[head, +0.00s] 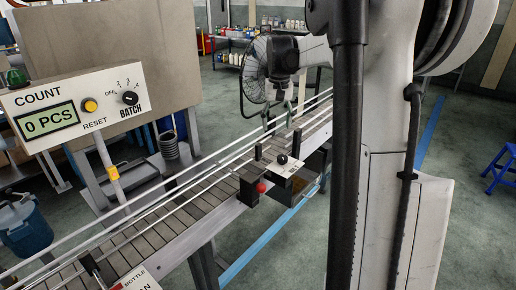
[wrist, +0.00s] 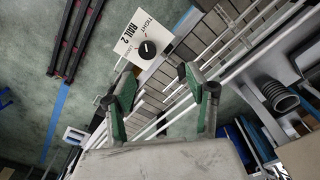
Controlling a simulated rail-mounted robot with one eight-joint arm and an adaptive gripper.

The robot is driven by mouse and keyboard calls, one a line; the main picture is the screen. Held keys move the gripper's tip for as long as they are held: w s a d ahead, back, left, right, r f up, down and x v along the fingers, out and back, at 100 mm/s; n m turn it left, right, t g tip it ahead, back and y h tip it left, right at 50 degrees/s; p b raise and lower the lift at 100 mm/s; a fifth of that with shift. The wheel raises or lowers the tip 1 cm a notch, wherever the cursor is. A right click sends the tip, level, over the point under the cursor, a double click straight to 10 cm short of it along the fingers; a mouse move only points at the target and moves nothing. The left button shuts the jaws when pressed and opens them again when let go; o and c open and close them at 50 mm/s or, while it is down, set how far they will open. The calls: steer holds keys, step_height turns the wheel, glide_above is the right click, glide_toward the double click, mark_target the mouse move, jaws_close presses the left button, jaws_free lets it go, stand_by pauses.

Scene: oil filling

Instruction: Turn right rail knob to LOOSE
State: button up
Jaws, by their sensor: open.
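The rail knob (head: 282,159) is a small black round knob on a white plate (head: 292,168) at the conveyor's side, in the middle of the head view. In the wrist view the knob (wrist: 148,49) sits on the white plate (wrist: 128,42), which reads "RAIL 2" and "TIGHT"; a smaller word on it is too small to read.
The conveyor (head: 190,214) with pale guide rails runs diagonally below. A red ball knob (head: 261,187) and a black post (head: 258,152) stand near the plate. A counter panel (head: 75,100) reading "0 PCS" is at left, and a fan (head: 256,75) is behind.

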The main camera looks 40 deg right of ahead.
mark_target(282, 157)
steer(key=shift+g, duration=0.3)
steer(key=d+f, duration=0.1)
steer(key=f, duration=0.4)
steer(key=d+f, duration=0.1)
steer(key=f, duration=0.4)
steer(key=d+f+p, duration=0.1)
steer(key=d+f, duration=0.1)
steer(key=f, duration=0.3)
steer(key=shift+w+f, duration=0.1)
steer(key=shift+w, duration=0.15)
steer(key=c, duration=1.1)
